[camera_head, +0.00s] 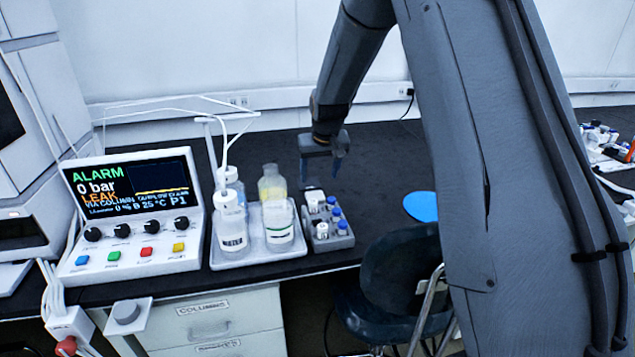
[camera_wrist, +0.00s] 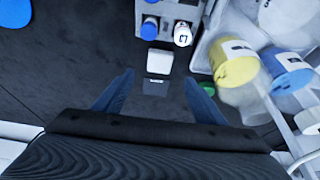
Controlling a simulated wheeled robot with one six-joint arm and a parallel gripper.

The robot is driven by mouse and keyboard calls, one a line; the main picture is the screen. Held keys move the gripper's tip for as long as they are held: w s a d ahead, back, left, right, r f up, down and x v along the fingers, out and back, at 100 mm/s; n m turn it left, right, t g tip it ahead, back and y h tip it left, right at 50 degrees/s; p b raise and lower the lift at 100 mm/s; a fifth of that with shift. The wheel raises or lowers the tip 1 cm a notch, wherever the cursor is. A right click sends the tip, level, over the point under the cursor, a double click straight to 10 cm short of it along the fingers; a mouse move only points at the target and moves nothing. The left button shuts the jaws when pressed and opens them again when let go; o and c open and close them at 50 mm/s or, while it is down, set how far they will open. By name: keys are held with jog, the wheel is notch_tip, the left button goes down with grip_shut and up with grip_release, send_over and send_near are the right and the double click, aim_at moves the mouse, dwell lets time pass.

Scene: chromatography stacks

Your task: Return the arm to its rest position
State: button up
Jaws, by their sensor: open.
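My gripper (camera_head: 321,166) hangs over the black bench, fingers pointing down, above and just behind the small grey vial rack. In the wrist view my gripper (camera_wrist: 158,98) shows two blue fingers spread apart with nothing held between them. The grey vial rack (camera_head: 331,240) holds several small vials with white and blue caps. It also shows at the top of the wrist view (camera_wrist: 170,12). A small white item (camera_wrist: 159,61) lies on the bench beyond the fingertips. My arm reaches in from the right of the head view.
A tray (camera_head: 258,257) with bottles and tubing stands left of the rack. An instrument panel (camera_head: 130,215) at left reads ALARM, 0 bar, LEAK. A blue disc (camera_head: 421,206) lies on the bench at right. A dark chair (camera_head: 400,285) stands in front. The bench behind my gripper is clear.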

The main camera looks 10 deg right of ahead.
jog(key=shift+s+r, duration=0.2)
jog(key=shift+r, duration=0.1)
jog(key=shift+r, duration=0.1)
